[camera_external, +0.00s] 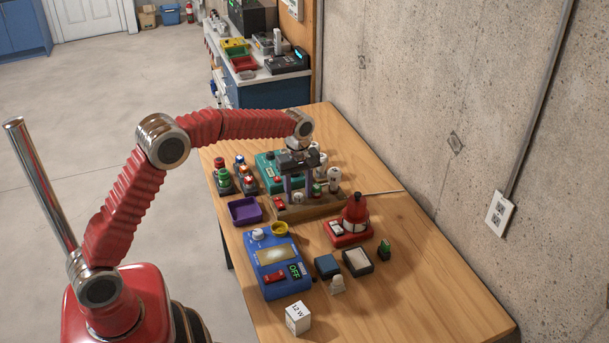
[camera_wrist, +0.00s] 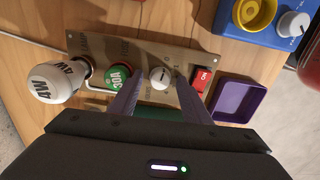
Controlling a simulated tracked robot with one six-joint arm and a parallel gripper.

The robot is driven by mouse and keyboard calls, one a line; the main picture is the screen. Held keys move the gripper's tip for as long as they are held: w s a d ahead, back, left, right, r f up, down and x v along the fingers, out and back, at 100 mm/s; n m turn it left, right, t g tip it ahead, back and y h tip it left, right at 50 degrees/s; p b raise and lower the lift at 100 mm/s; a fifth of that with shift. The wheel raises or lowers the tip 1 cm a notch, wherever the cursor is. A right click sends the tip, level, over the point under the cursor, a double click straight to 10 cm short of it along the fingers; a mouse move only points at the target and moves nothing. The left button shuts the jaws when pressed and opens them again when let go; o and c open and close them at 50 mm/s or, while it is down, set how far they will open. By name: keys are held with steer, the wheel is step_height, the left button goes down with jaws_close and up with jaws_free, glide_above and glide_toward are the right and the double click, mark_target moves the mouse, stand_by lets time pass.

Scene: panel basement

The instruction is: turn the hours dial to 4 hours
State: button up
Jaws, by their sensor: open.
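A tan panel box (camera_external: 322,208) stands on the wooden table. Its pale round dial (camera_wrist: 159,77) shows in the wrist view between a green fuse marked 30A (camera_wrist: 118,77) and a red ON switch (camera_wrist: 201,77). The dial's label is partly hidden, and I cannot read its setting. My gripper (camera_external: 299,192) is above the panel, pointing down, with its two purple fingers apart. In the wrist view my gripper (camera_wrist: 160,74) has one finger on each side of the dial. I cannot tell whether either finger touches it.
A purple tray (camera_external: 245,211) lies left of the panel. A blue box with an OFF display (camera_external: 272,282) is in front. A red device (camera_external: 353,215) is at right. The table's right front is clear.

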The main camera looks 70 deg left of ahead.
steer(key=c, duration=1)
steer(key=shift+c, duration=0.2)
